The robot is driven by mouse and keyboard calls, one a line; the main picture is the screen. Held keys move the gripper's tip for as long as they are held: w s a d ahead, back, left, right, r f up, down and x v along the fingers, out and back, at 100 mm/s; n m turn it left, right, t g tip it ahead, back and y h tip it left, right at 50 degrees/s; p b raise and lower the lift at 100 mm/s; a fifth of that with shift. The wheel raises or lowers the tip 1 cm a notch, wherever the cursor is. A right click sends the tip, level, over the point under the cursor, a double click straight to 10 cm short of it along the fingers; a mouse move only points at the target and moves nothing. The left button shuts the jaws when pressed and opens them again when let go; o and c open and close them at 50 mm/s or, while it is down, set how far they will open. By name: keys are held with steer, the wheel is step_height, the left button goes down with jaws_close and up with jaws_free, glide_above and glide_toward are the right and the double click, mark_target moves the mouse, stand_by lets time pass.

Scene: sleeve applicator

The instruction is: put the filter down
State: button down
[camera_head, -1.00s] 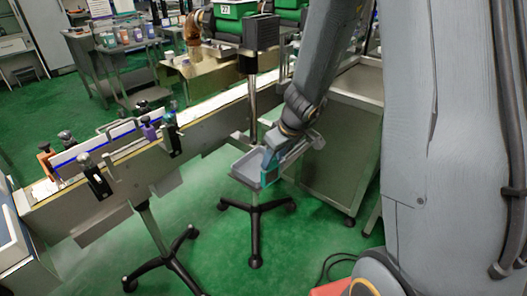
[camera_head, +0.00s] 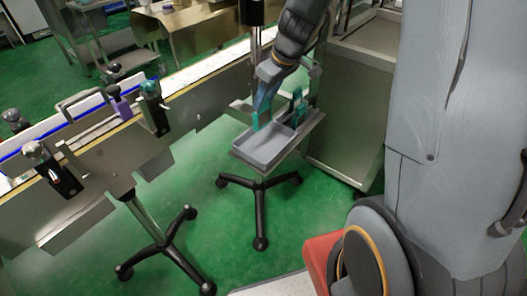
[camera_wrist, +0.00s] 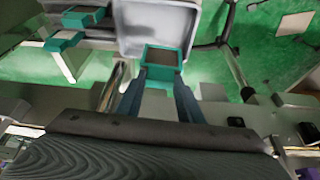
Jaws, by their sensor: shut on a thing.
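The filter, a small teal block with a dark face, is between my gripper's fingertips (camera_wrist: 163,78) in the wrist view, where the filter (camera_wrist: 165,57) overlaps the near edge of a grey tray. In the head view my gripper (camera_head: 264,108) points down at the back left of the shallow grey tray (camera_head: 262,158), with the teal filter (camera_head: 262,121) at its tip. My gripper is shut on the filter. I cannot tell whether the filter touches the tray floor. More teal pieces (camera_head: 297,106) stand beside the tray; they also show in the wrist view (camera_wrist: 70,30).
The tray rests on a small stand with a black wheeled base (camera_head: 259,205). A conveyor (camera_head: 115,150) with clamps and a guide rail runs along the left. A metal cabinet (camera_head: 350,125) stands close on the right. The tray's front part is empty.

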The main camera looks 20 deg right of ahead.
mark_target(269, 119)
steer(key=b, duration=0.2)
steer(key=w+f+b, duration=0.1)
steer(key=shift+w+d+b, duration=0.2)
steer(key=shift+w+b, duration=0.05)
steer(key=shift+b, duration=0.15)
steer(key=b, duration=0.3)
steer(key=shift+w+d+f+n, duration=0.2)
steer(key=shift+w+d+n, duration=0.1)
steer(key=shift+d, duration=0.1)
step_height(269, 119, down, 10)
steer(key=shift+s+r+b, duration=0.1)
steer(key=shift+b, duration=0.8)
steer(key=shift+f, duration=0.2)
steer(key=c, duration=1.2)
jaws_free()
steer(key=shift+r, duration=0.1)
